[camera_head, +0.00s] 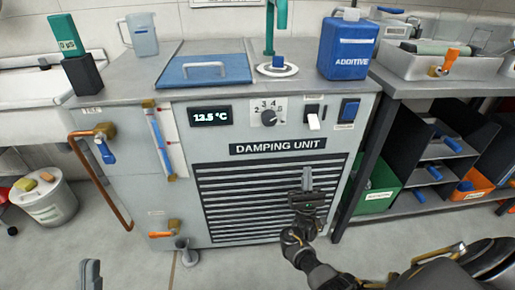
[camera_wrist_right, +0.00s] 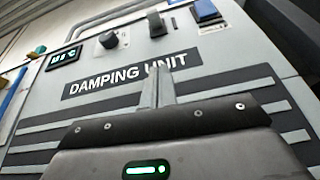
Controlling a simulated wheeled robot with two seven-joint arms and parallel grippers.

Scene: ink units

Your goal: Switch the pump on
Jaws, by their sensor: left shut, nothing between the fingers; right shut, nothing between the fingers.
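The damping unit (camera_head: 180,205) is a grey cabinet with a black louvred front. Its upper panel has a dark switch with a white lower part (camera_head: 314,121) and a blue rocker switch (camera_head: 349,108) to its right. Their small labels are unreadable, so I cannot tell which is the pump's. In the right wrist view the dark switch (camera_wrist_right: 155,25) and blue rocker (camera_wrist_right: 205,11) show at the top. My right gripper (camera_head: 307,178) is shut and empty before the louvres, below both switches and apart from them. My left gripper (camera_head: 90,272) is shut and empty at the bottom left.
A numbered dial (camera_head: 269,117) and a display reading about 13.5 °C (camera_head: 210,116) are left of the switches. A blue additive container (camera_head: 346,50) and blue lid (camera_head: 205,70) are on top. A copper pipe (camera_head: 100,185) runs down the left side. A shelf unit (camera_head: 430,80) stands right.

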